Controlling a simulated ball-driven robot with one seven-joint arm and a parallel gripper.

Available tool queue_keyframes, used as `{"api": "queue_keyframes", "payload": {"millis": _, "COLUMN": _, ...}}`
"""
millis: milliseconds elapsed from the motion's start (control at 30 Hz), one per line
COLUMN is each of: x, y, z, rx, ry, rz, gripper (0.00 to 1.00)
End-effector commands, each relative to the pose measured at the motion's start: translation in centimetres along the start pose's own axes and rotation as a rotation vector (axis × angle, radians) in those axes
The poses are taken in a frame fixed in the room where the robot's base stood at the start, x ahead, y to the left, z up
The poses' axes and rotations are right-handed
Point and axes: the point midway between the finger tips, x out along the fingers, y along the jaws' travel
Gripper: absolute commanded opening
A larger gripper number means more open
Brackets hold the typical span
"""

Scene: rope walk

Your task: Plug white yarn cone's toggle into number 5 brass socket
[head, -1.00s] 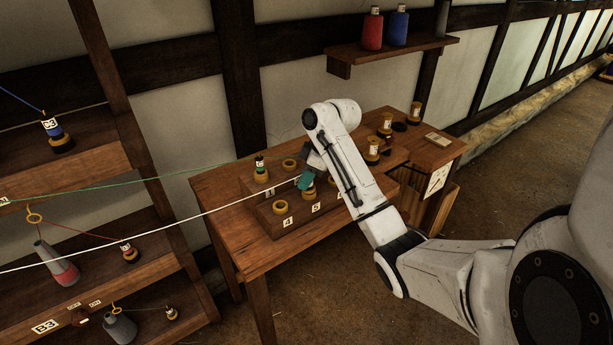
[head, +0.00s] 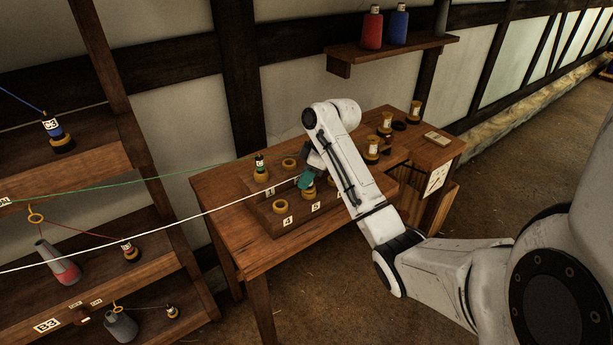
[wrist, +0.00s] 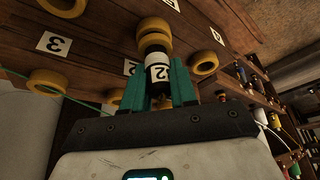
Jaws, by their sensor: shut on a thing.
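My gripper (head: 305,180), with teal fingers, is shut on a dark toggle (wrist: 158,73) with a white label. In the wrist view my gripper (wrist: 157,92) points it at brass rings. The number 5 brass socket (head: 309,194) is on the wooden block, just under my fingers, behind its label 5 (head: 315,206). The toggle's far end meets stacked brass rings (wrist: 153,26) in the wrist view; I cannot tell whether it is seated. The white yarn (head: 150,232) runs taut from the left to my gripper.
Number 4 socket (head: 281,207) is empty beside number 5. A green-yarn toggle (head: 260,167) stands in a back-left socket, near an empty ring (head: 289,163). Several spools (head: 385,124) stand behind my arm. Shelves with cones and toggles (head: 130,252) are at left.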

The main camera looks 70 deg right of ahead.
Motion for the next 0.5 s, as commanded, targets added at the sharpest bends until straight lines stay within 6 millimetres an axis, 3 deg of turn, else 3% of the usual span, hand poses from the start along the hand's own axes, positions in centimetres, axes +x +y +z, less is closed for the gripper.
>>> {"api": "queue_keyframes", "payload": {"millis": 433, "x": 0.62, "y": -0.01, "z": 0.23, "rx": 0.0, "ry": 0.0, "rz": 0.0, "gripper": 0.0}}
{"api": "queue_keyframes", "payload": {"millis": 467, "x": 0.62, "y": -0.01, "z": 0.23, "rx": 0.0, "ry": 0.0, "rz": 0.0, "gripper": 0.28}}
{"api": "queue_keyframes", "payload": {"millis": 500, "x": 0.57, "y": 0.0, "z": 0.21, "rx": 0.0, "ry": 0.0, "rz": 0.0, "gripper": 0.32}}
